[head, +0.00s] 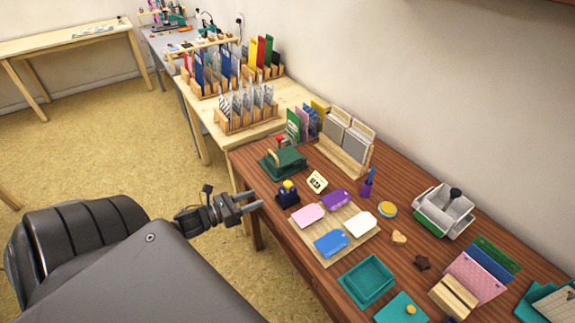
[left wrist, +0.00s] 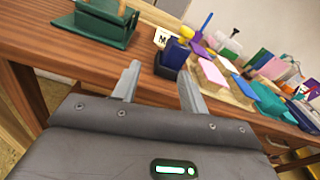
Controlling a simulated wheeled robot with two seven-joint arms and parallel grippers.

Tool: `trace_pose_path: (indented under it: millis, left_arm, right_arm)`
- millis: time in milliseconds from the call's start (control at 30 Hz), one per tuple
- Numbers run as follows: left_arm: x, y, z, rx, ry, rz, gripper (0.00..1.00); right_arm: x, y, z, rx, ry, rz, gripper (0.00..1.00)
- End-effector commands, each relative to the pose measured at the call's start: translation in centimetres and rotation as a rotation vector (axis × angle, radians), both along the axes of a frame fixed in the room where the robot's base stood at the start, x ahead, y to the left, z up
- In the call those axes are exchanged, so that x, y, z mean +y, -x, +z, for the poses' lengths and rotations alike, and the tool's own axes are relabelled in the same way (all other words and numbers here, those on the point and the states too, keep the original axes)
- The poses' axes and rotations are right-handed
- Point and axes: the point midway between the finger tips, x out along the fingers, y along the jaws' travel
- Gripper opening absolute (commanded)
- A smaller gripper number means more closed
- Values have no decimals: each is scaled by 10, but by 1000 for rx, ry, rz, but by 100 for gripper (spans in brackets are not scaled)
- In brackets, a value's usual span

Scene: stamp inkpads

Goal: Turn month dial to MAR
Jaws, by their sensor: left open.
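A small dark blue device with a yellow knob (head: 288,194) stands near the table's left front edge; it looks like the dial stamp, but no month lettering is readable on it. It also shows in the left wrist view (left wrist: 173,55), just ahead of the fingertips. A cream card with dark print (head: 317,181) stands behind it; in the left wrist view the card (left wrist: 161,38) shows an "M", the rest hidden. My left gripper (head: 257,200) is open and empty, left of the device and apart from it. My right gripper is in neither view.
A green press (head: 284,161) stands behind the device. A wooden board (head: 304,237) with coloured tags lies to its right. A teal tray (head: 368,281) and a purple stamp (head: 367,183) are farther right. The wooden table's (head: 240,165) front edge lies beneath my gripper's reach.

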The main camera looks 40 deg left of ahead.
Motion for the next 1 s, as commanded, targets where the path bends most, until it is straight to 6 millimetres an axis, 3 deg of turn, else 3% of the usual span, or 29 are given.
trace_pose_path:
  millis: [100,200,467,1000]
  left_arm:
    - [-16,-1,31,-98,-109,-78,43]
    - [-21,-1,41,-136,-149,-102,43]
    - [-26,-10,43,-143,-154,-102,43]
    - [-61,-89,43,-141,-153,-101,43]
  right_arm:
    - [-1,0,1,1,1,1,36]
    - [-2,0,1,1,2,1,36]
    - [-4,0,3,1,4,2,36]
    - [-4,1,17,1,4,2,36]
